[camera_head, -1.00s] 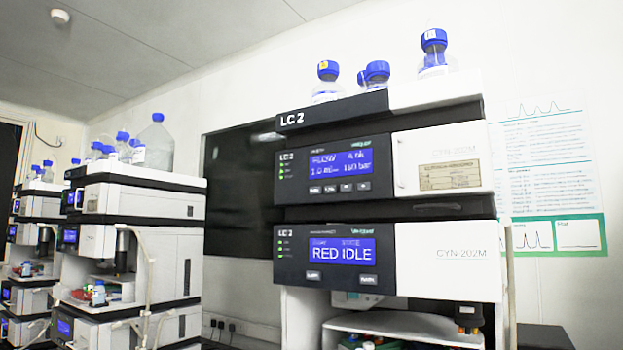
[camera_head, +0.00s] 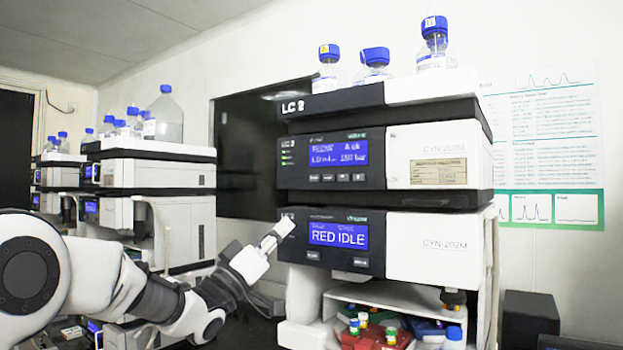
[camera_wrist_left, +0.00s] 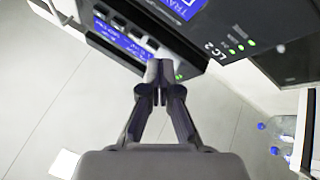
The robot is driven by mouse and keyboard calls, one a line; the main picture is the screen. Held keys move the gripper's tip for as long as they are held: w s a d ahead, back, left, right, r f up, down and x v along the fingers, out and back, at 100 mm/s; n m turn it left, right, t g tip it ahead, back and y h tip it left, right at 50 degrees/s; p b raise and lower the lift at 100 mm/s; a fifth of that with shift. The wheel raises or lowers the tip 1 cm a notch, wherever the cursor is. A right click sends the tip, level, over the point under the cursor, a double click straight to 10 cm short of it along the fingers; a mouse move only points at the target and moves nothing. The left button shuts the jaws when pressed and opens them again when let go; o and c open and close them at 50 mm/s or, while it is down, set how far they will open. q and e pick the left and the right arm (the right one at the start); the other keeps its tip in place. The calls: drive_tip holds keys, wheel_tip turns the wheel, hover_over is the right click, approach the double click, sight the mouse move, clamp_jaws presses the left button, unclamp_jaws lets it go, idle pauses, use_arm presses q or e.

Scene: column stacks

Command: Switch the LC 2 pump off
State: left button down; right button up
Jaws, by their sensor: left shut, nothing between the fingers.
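The LC 2 pump (camera_head: 332,160) is the upper module with a blue screen reading FLOW and bar values. A row of small buttons (camera_head: 335,178) lies under that screen, and green lights show at its left. My left gripper (camera_head: 284,228) is shut and empty. In the head view its tip overlaps the left edge of the lower module's dark panel, below the pump. My right gripper is out of view.
The lower LC 2 module (camera_head: 338,235) reads RED IDLE. Blue-capped bottles (camera_head: 375,65) stand on top of the stack. An open bay (camera_head: 385,292) with small vials is beneath. Other instrument stacks (camera_head: 150,200) stand at the left. A dark wall screen (camera_head: 245,150) is behind.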

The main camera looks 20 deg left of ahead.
sight(315, 178)
use_arm(q)
drive_tip(key=s+r+m+h, duration=0.3)
drive_tip(key=s+r+h, duration=0.15)
drive_tip(key=r, duration=0.55)
drive_tip(key=shift+y, duration=0.45)
drive_tip(key=w+d+p, duration=0.1)
drive_tip(key=w+p, duration=0.1)
drive_tip(key=w+d+p, duration=0.1)
drive_tip(key=w+p, duration=0.1)
drive_tip(key=w, duration=0.1)
drive_tip(key=w+d+p, duration=0.1)
drive_tip(key=w+p, duration=0.2)
drive_tip(key=shift+w+f, duration=0.15)
drive_tip(key=shift+f, duration=0.15)
drive_tip(key=shift+r, duration=0.1)
drive_tip(key=shift+w, duration=0.2)
drive_tip(key=shift+w+d, duration=0.1)
drive_tip(key=shift+w, duration=0.05)
